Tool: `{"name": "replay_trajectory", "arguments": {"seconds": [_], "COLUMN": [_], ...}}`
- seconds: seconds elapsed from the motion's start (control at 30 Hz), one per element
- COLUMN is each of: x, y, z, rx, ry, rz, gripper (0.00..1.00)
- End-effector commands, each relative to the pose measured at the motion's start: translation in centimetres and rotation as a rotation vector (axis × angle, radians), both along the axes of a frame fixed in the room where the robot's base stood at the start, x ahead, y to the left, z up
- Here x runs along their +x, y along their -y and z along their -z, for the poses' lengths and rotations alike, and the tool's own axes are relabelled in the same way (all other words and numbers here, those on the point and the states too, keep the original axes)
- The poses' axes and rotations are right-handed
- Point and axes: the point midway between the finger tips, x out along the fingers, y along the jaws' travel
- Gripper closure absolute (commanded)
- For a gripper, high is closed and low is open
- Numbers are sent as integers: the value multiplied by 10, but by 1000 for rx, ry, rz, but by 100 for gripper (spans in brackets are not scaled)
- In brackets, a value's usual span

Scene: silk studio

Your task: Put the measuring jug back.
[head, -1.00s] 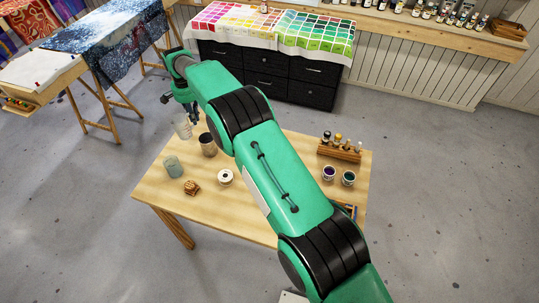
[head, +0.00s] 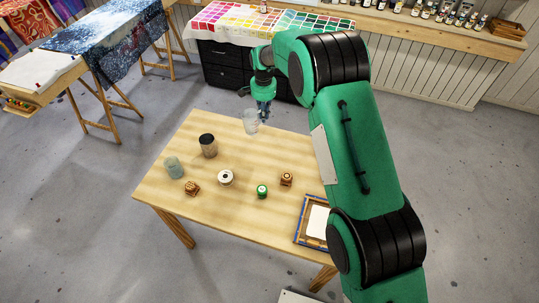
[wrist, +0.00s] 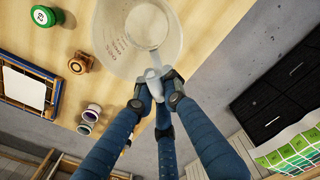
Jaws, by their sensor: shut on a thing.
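The measuring jug (head: 250,123) is clear, with red markings on its side. In the head view it is at the far edge of the wooden table, apparently held above it. My gripper (head: 264,112) is just to the right of the jug. In the wrist view my gripper (wrist: 157,85) is shut on the jug's handle, and the jug (wrist: 125,40) hangs beyond the fingers with the tabletop behind it. Whether the jug's base touches the table cannot be told.
My arm hides the right side. The table's back middle is clear.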

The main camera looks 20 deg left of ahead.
Motion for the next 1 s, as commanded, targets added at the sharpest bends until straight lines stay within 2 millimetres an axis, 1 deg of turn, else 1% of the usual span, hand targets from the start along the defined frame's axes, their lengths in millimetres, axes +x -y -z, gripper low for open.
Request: {"name": "replay_trajectory", "arguments": {"seconds": [0.03,0.1,0.2,0.3,0.5,0.6,0.8,0.9,1.0], "x": [2,3,4,5,5,4,5,4,5], "y": [15,31,49,63,84,84,83,83,83], "z": [-1,-1,-1,0,-1,12,27,40,47], "rx": [0,0,1,1,1,0,2,0,1], "ry": [0,0,0,-1,1,-2,0,-2,0], "rz": [15,32,50,64,86,85,85,85,84], "gripper": [100,100,100,100,100,100,100,100,100]}}
